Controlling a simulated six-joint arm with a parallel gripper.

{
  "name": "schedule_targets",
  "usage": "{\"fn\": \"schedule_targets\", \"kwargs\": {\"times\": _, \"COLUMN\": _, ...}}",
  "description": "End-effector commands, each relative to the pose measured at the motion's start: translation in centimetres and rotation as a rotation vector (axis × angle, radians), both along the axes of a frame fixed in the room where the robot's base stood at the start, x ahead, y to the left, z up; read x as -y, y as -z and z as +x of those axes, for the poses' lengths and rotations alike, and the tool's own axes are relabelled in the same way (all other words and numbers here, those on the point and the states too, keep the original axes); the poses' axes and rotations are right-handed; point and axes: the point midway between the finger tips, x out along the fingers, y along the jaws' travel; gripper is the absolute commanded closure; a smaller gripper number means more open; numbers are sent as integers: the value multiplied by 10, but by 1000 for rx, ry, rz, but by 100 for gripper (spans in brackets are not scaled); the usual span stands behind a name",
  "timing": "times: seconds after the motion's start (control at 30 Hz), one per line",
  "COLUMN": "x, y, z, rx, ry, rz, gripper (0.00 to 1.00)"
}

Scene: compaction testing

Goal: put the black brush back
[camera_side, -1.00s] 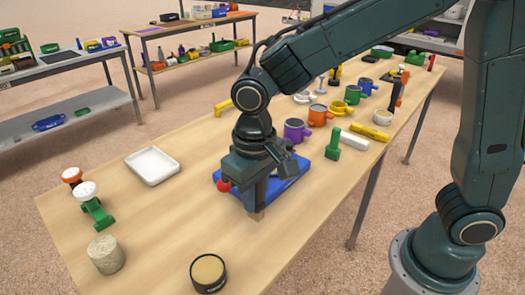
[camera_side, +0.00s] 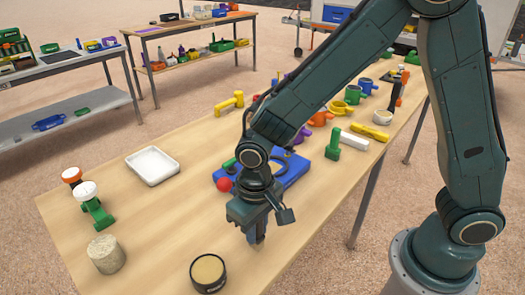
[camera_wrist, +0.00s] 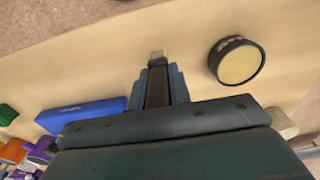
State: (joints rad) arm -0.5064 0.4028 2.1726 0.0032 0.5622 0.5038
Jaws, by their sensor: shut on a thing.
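My gripper (camera_side: 252,236) is over the front part of the wooden table and points down. It is shut on a dark, narrow thing with a pale tip, which appears to be the black brush (camera_wrist: 157,56). In the wrist view the brush sticks out between the fingers (camera_wrist: 157,86), and most of it is hidden by them. In the side view only a small pale end shows below the jaws, close to the tabletop. I cannot tell whether it touches the table.
A round black-rimmed container (camera_side: 208,272) with a tan top stands left of my gripper. A blue flat device (camera_side: 290,178) with a red knob (camera_side: 224,184) is behind it. Bare table lies left of the gripper.

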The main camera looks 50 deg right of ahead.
Motion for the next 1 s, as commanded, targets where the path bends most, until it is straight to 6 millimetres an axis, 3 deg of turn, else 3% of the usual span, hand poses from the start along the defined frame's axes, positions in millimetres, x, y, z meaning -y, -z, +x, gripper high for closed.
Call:
{"fn": "schedule_targets", "kwargs": {"times": 0.2, "x": 0, "y": 21, "z": 0, "rx": -2, "ry": 0, "rz": -1, "gripper": 100}}
{"fn": "schedule_targets", "kwargs": {"times": 0.7, "x": 0, "y": 26, "z": 0, "rx": -1, "ry": 0, "rz": -1, "gripper": 100}}
{"fn": "schedule_targets", "kwargs": {"times": 0.73, "x": 0, "y": 26, "z": 0, "rx": -1, "ry": 0, "rz": -1, "gripper": 75}}
{"fn": "schedule_targets", "kwargs": {"times": 0.8, "x": 0, "y": 26, "z": 0, "rx": -1, "ry": 0, "rz": 0, "gripper": 61}}
{"fn": "schedule_targets", "kwargs": {"times": 1.0, "x": 0, "y": 26, "z": 0, "rx": 0, "ry": 0, "rz": 0, "gripper": 59}}
